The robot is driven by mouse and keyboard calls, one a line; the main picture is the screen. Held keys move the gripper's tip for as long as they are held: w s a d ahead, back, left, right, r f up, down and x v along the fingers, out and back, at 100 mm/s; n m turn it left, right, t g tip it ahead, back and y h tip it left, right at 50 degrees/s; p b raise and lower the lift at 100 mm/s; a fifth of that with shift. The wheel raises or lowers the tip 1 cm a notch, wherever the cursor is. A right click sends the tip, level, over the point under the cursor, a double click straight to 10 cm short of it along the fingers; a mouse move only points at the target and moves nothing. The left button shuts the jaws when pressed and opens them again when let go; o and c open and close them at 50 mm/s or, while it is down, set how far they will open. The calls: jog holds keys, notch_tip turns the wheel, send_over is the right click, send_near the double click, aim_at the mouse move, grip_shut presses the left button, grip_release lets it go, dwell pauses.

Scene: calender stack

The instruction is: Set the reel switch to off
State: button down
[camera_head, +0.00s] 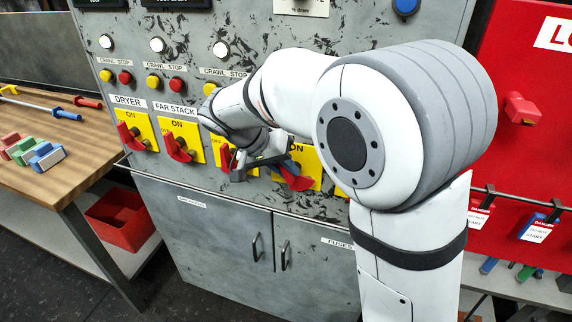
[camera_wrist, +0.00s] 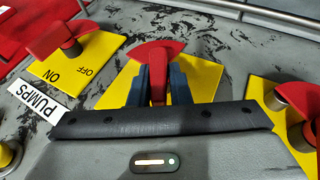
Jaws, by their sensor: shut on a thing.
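A row of red rotary switches on yellow plates runs along the grey panel. In the wrist view my gripper (camera_wrist: 157,75) is shut on that switch's red handle (camera_wrist: 157,56), one dark blue finger on each side. Its yellow plate (camera_wrist: 203,75) shows around the fingers.
The dryer switch (camera_head: 130,137) is further left. The pumps switch (camera_wrist: 65,45) is close to my gripper in the wrist view, and another switch (camera_wrist: 295,110) is at its right. A wooden bench (camera_head: 70,145) stands left, a red board (camera_head: 520,70) right.

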jog(key=h, duration=0.1)
jog(key=n+h+p, duration=0.1)
jog(key=h, duration=0.1)
jog(key=a+g+h, duration=0.1)
jog(key=h, duration=0.1)
jog(key=shift+w+f, duration=0.2)
jog(key=shift+f, duration=0.2)
jog(key=shift+a+f+n+g+h+p, duration=0.25)
jog(key=shift+n+h, duration=0.35)
jog(key=shift+h, duration=0.9)
jog(key=shift+d+f+n+g+h+p, duration=0.15)
jog(key=shift+f+n+h, duration=0.35)
jog(key=shift+h, duration=1)
jog(key=shift+r, duration=0.15)
jog(key=c, duration=1.3)
grip_release()
jog(key=shift+c, duration=0.2)
